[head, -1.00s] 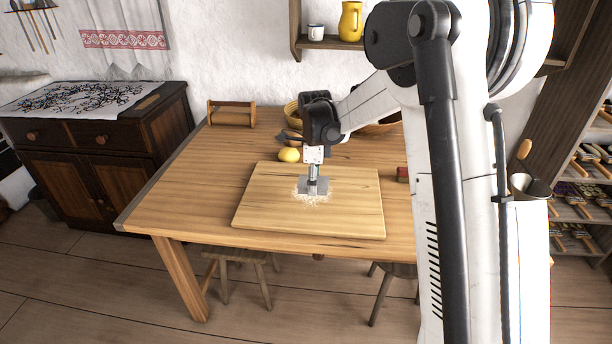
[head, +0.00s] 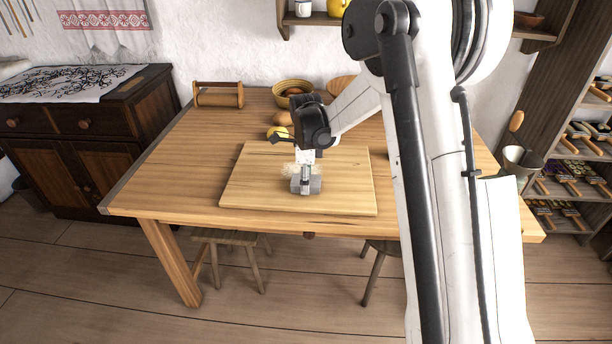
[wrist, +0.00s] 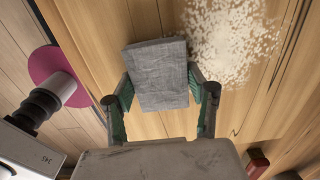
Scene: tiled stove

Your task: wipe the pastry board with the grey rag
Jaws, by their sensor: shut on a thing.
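The pastry board (head: 250,185) is a pale wooden slab lying on the table. The grey rag (wrist: 160,75) is a small folded block; in the head view it (head: 314,185) is at the board's middle, toward the near side. My gripper (wrist: 160,95) is shut on the rag, with a finger at each side of it, and points down at the board. In the head view my gripper (head: 306,172) partly covers the rag. Pale crumbs (wrist: 235,38) lie on the board beside the rag. Whether the rag presses on the board is hard to tell.
The wooden table (head: 170,170) has free room left of the board. A small red block (wrist: 257,162) shows in the wrist view. Stools (head: 232,238) stand under the near edge.

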